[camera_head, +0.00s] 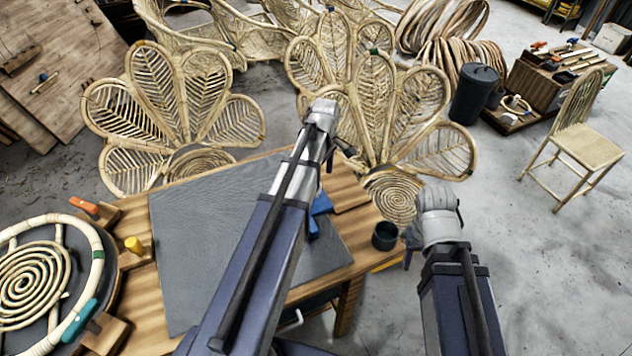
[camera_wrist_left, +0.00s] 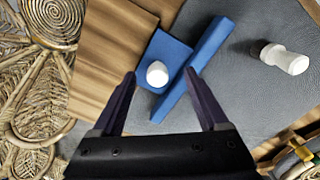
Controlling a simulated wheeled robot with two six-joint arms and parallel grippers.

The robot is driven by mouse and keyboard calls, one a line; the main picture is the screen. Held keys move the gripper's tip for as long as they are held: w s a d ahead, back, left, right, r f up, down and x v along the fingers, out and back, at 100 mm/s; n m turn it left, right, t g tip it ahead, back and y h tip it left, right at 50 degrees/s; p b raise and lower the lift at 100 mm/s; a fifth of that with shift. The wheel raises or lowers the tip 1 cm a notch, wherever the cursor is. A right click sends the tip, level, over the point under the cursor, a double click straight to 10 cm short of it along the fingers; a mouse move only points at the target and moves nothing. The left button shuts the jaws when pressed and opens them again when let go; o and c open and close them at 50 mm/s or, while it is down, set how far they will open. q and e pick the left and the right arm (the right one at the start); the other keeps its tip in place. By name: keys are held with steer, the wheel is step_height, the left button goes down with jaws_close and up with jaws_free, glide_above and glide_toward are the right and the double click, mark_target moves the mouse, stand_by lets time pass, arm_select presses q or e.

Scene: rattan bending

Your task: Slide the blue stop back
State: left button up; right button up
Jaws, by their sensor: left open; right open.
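The blue stop shows in the left wrist view as a flat blue plate with a long upright bar (camera_wrist_left: 214,50) and a white knob (camera_wrist_left: 157,74). It lies where a wooden board meets the grey work surface. In the head view the blue stop (camera_head: 319,207) is partly hidden behind my left arm. My left gripper (camera_wrist_left: 162,82) is open; its fingers straddle the stop's near part in the wrist picture, and I cannot tell whether they touch it. My right gripper (camera_head: 411,245) is off the right edge of the table, beside a dark cup, mostly hidden by its wrist.
The grey mat (camera_head: 185,240) is mostly clear. The dark cup (camera_head: 384,236) stands at the table's right corner. At left, a rattan ring (camera_head: 98,270) sits with a teal clamp (camera_head: 79,321), an orange clamp (camera_head: 86,206) and a yellow knob (camera_head: 133,245). Petal-backed rattan chairs stand behind.

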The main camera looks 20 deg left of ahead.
arm_select(q)
steer(key=a+n, duration=0.1)
steer(key=w+a+n, duration=0.1)
steer(key=a, duration=0.1)
steer(key=shift+r, duration=0.15)
step_height(320, 180, down, 8)
steer(key=b, duration=0.8)
steer(key=shift+r, duration=0.1)
jaws_close()
steer(key=shift+d, duration=0.1)
stand_by(0.9)
